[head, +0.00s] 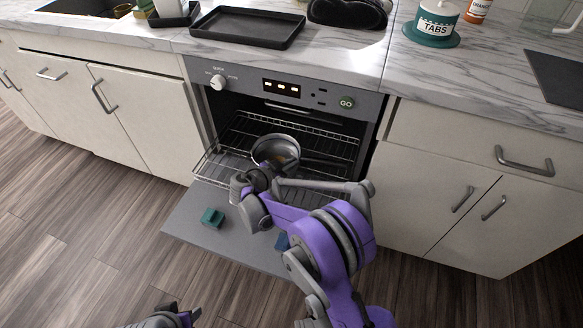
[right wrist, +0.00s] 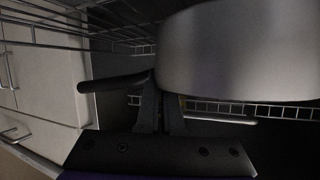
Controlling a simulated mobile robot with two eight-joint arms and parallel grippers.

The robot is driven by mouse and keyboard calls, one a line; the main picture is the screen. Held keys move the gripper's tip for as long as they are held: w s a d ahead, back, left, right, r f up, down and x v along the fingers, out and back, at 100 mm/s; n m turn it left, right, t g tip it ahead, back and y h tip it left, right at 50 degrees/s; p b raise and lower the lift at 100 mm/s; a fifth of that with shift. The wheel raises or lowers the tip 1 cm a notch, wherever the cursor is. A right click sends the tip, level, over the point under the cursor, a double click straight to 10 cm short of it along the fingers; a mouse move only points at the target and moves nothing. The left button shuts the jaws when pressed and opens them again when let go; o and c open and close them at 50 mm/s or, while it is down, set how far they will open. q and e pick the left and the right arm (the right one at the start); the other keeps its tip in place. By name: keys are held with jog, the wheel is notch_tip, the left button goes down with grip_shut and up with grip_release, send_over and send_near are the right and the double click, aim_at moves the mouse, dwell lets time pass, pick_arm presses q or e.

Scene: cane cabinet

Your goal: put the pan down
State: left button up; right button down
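The pan (head: 271,147) is a round metal pan with a dark handle, in the mouth of the open oven, over the wire rack (head: 214,166). In the right wrist view its silver body (right wrist: 240,50) fills the upper right, and a dark handle (right wrist: 112,82) sticks out to the left. My right gripper (head: 262,178) is at the pan's near side; its fingers (right wrist: 161,112) are close together at the pan's edge and seem shut on it. Whether the pan touches the rack is unclear. My left gripper (head: 170,316) is partly visible at the bottom edge, away from the pan.
A black tray (head: 247,27) lies on the counter above. Oven walls stand close on both sides. The floor at left is clear.

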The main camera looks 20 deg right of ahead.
notch_tip(320, 180, down, 2)
jog(key=c, duration=1.5)
grip_release()
jog(key=shift+f, duration=0.15)
jog(key=o, duration=0.4)
